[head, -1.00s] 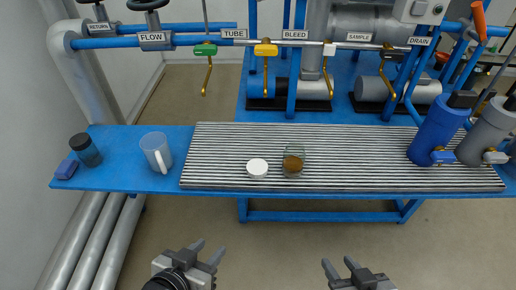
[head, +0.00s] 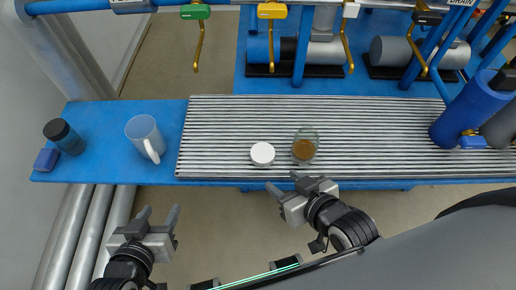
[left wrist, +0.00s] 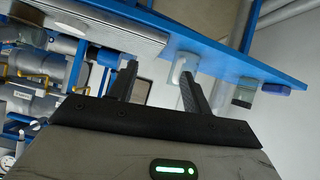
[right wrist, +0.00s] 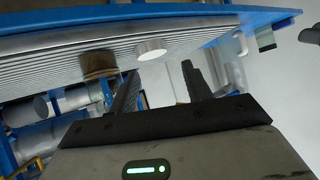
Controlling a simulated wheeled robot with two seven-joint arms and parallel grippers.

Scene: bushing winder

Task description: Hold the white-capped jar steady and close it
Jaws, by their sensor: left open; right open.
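A clear jar with brown contents (head: 304,147) stands on the ribbed metal part of the bench. A round white cap (head: 262,154) lies apart from it, just to its left. Both also show in the right wrist view, the jar (right wrist: 98,64) and the cap (right wrist: 150,50). My right gripper (head: 286,186) is open and empty, just in front of the bench edge below the cap and jar. My left gripper (head: 160,218) is open and empty, in front of the bench below the mug. It touches nothing.
A clear mug (head: 146,138), a dark cup (head: 64,136) and a small blue block (head: 46,160) stand on the blue left end of the bench (head: 100,112). A blue cylinder (head: 468,112) leans at the right. Valves and pipes line the back. The ribbed surface (head: 230,125) is mostly clear.

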